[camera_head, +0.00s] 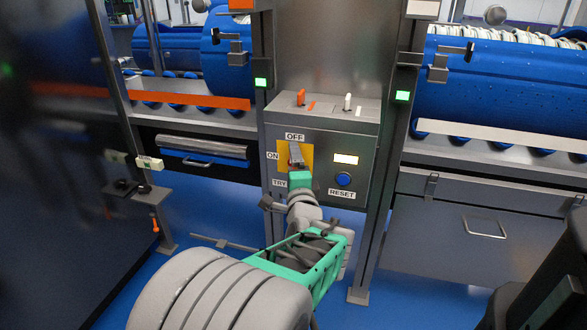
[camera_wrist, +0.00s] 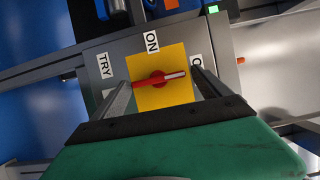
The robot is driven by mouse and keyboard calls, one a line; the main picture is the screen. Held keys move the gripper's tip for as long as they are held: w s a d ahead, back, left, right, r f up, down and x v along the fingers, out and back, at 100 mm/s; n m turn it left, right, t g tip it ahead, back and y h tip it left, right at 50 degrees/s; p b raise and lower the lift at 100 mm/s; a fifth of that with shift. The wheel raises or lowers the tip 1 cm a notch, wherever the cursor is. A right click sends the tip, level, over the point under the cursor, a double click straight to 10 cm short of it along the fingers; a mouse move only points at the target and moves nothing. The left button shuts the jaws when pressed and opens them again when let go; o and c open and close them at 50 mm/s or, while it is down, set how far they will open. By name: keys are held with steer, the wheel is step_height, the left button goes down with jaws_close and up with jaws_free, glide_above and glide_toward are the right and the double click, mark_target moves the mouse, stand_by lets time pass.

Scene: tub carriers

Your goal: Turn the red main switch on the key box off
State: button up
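The red main switch (camera_wrist: 158,79) sits on a square yellow plate (camera_wrist: 165,98) on the front of the grey key box (camera_head: 356,150). In the wrist view its handle lies crosswise, with the white-striped end pointing right toward the partly hidden OFF label (camera_wrist: 195,60). The ON label (camera_wrist: 152,42) is above the plate and the TRY label (camera_wrist: 104,66) to its left. My gripper (camera_wrist: 161,77) is open, one finger beyond each end of the handle, with visible gaps. In the head view my gripper (camera_head: 296,154) covers most of the switch.
An orange key (camera_head: 301,97) and a white key (camera_head: 347,102) stand on top of the box. Metal posts with green lamps (camera_head: 403,95) flank it.

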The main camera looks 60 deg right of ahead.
steer(key=shift+o, duration=0.4)
steer(key=v, duration=0.8)
steer(key=shift+p, duration=0.45)
steer(key=shift+d, duration=0.1)
